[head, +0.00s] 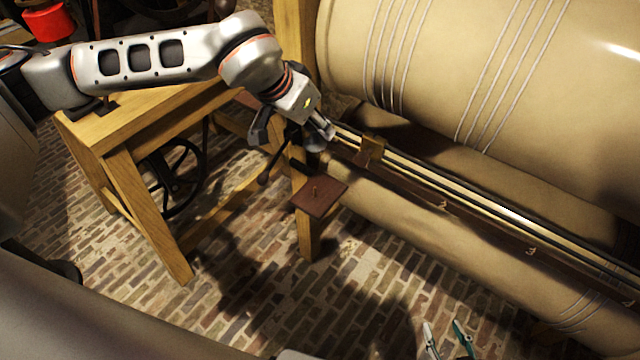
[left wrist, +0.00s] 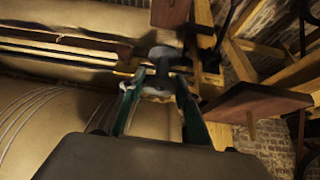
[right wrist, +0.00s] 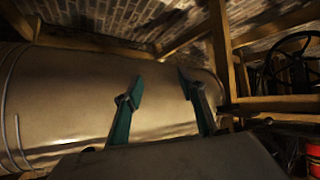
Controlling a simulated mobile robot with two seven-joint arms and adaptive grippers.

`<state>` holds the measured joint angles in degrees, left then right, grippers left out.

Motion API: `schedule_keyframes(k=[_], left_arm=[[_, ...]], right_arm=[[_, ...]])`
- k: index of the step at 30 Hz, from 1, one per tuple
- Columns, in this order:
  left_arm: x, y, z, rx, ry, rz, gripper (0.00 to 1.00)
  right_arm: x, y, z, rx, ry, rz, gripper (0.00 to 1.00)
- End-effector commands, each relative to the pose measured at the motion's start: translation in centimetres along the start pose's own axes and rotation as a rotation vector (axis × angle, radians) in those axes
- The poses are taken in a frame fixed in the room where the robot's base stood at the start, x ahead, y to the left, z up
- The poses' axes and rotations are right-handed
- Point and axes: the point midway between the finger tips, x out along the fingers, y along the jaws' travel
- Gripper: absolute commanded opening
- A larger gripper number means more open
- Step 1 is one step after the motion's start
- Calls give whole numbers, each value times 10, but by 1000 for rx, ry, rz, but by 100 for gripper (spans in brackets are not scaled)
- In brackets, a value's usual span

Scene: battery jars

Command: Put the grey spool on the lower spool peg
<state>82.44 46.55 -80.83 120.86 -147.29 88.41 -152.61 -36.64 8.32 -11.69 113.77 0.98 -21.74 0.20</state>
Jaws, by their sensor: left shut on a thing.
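The grey spool (left wrist: 160,68) is between the teal fingertips of my left gripper (left wrist: 158,88), which is shut on it. In the head view my left gripper (head: 316,134) is beside the wooden post and the rails, and largely hides the spool. A brown board with a small brass peg (head: 316,190) juts from the post below and close to that gripper. A second brown board (head: 248,98) shows farther back, its peg not visible. My right gripper (head: 449,341) is open and empty over the brick floor; its parted fingers show in the right wrist view (right wrist: 158,92).
Large tan rollers (head: 480,60) fill the right side. Long rails (head: 480,204) with small brass hooks run along them. A wooden bench (head: 150,120) stands at left, with a black handwheel (head: 178,176) behind its legs. The brick floor (head: 260,300) is open in front.

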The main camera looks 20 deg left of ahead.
Motion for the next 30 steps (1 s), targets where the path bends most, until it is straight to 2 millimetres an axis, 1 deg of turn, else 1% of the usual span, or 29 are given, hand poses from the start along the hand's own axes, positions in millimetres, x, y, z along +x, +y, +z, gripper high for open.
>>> schedule_keyframes(k=[1,5,9,13,15,18,23,25,30], left_arm=[[13,1,10,-1,-8,3,17],[40,1,28,-1,-8,3,17],[69,1,47,-2,-8,2,17],[94,1,62,-3,-7,2,17],[103,0,69,-3,-6,1,17],[112,0,74,-2,-3,0,17],[118,0,77,-2,-2,0,17],[124,0,81,-2,-4,0,17],[146,0,96,-3,-6,1,17]], right_arm=[[-1,-4,6,2,-7,-5,40],[0,-9,11,5,-15,-10,40],[2,-8,9,4,-7,-7,40],[5,-4,6,-1,2,0,40],[6,-2,5,-4,3,5,40],[9,2,5,-7,4,10,40],[10,4,4,-10,8,14,40],[11,4,5,-11,7,13,40],[12,3,11,-15,0,11,40]])
